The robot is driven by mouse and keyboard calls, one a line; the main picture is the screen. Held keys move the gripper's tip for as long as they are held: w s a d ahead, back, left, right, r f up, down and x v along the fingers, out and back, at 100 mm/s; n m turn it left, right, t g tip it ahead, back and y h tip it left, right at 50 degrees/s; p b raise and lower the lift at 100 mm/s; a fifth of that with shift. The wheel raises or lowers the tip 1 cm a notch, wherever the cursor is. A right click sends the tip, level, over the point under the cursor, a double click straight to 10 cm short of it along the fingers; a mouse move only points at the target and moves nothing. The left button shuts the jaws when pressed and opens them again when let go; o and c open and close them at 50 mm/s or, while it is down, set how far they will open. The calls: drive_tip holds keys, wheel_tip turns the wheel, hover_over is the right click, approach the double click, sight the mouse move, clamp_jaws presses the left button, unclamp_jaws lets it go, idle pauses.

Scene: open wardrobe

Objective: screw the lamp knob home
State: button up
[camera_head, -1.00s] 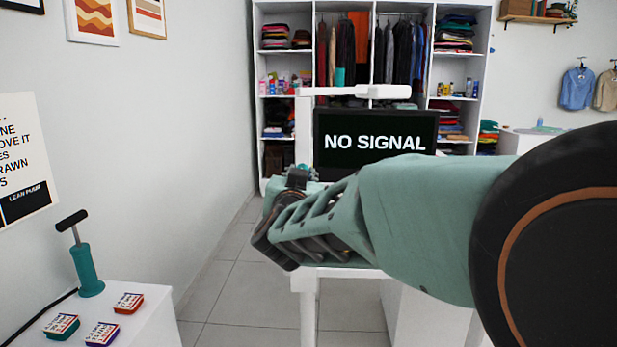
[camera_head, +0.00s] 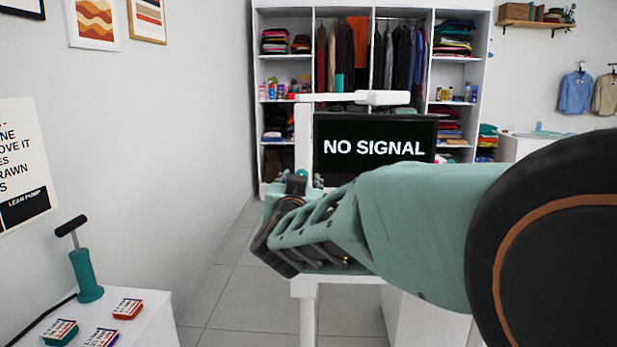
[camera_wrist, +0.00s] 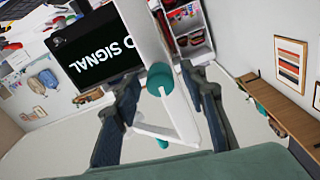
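In the wrist view a teal round knob (camera_wrist: 160,78) sits on the white lamp (camera_wrist: 150,30). My gripper (camera_wrist: 159,90) is open, with one dark finger on either side of the knob and a visible gap on both sides. I cannot tell how deep the knob lies between the fingers. In the head view the white lamp (camera_head: 303,130) stands upright with a horizontal arm on top. My gripper (camera_head: 284,228) is in front of its lower part and hides most of the knob's area. How far the knob is screwed in cannot be seen.
A monitor (camera_head: 373,137) reading NO SIGNAL stands close to the lamp. A white table (camera_head: 304,288) is below my gripper. A side table (camera_head: 150,325) at lower left holds a teal pump (camera_head: 87,273) and small labelled blocks. An open wardrobe (camera_head: 484,60) is behind.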

drive_tip(key=n+p, duration=0.3)
drive_tip(key=p, duration=0.1)
drive_tip(key=shift+r+n, duration=0.2)
drive_tip(key=shift+n, duration=0.2)
drive_tip(key=n+p, duration=0.8)
drive_tip(key=n, duration=0.1)
drive_tip(key=shift+n+p, duration=0.3)
drive_tip(key=shift+p, duration=0.1)
drive_tip(key=n+p, duration=0.2)
drive_tip(key=n, duration=0.1)
drive_tip(key=shift+f+n, duration=0.2)
drive_tip(key=shift+n, duration=0.1)
